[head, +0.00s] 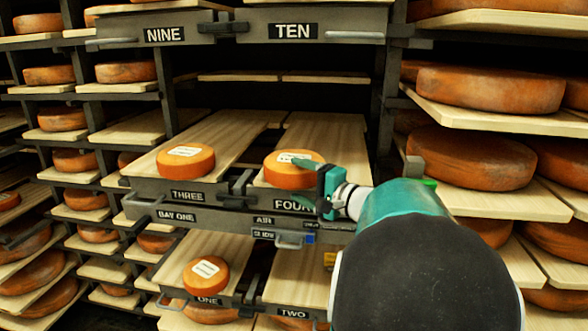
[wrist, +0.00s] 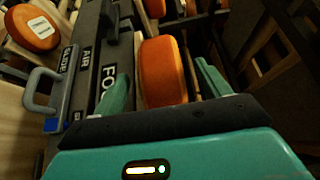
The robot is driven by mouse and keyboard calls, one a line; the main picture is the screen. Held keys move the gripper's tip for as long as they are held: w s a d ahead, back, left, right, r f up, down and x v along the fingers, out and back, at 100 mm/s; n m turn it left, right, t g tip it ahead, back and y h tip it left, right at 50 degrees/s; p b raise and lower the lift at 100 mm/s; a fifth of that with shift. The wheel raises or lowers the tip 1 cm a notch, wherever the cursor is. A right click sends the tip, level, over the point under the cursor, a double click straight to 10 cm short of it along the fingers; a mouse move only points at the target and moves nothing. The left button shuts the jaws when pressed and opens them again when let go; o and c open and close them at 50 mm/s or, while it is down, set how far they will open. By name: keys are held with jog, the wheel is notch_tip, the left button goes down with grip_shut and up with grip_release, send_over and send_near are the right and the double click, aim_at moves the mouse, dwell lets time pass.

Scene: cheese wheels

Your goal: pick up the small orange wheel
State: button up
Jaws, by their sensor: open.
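A small orange wheel (head: 283,175) with a white label lies on the wooden board of drawer FOUR (head: 291,205). In the wrist view this wheel (wrist: 162,72) shows its orange side between my two teal fingers. My gripper (head: 312,178) is open at the wheel's right front, with one finger overlapping its top in the head view. In the wrist view a finger of my gripper (wrist: 164,88) stands on each side of the wheel, with a visible gap on the right. Contact on the left cannot be told.
Similar labelled wheels lie on board THREE (head: 186,161) and board ONE (head: 205,276). Drawers NINE (head: 165,34) and TEN (head: 294,31) hang above. A rack at right holds large wheels (head: 471,157). A metal handle (wrist: 38,97) juts out at left in the wrist view.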

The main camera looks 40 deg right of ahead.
aim_at(297, 171)
jog(key=shift+w+a, duration=0.1)
jog(key=shift+w, duration=0.75)
jog(key=c, duration=1.6)
jog(key=shift+r, duration=0.15)
grip_shut()
jog(key=shift+r, duration=0.1)
jog(key=shift+r, duration=0.25)
jog(key=r, duration=0.3)
jog(key=shift+s+a+r, duration=0.1)
jog(key=shift+s, duration=0.15)
jog(key=s+a+r, duration=0.3)
jog(key=s+r, duration=0.6)
jog(key=s, duration=0.4)
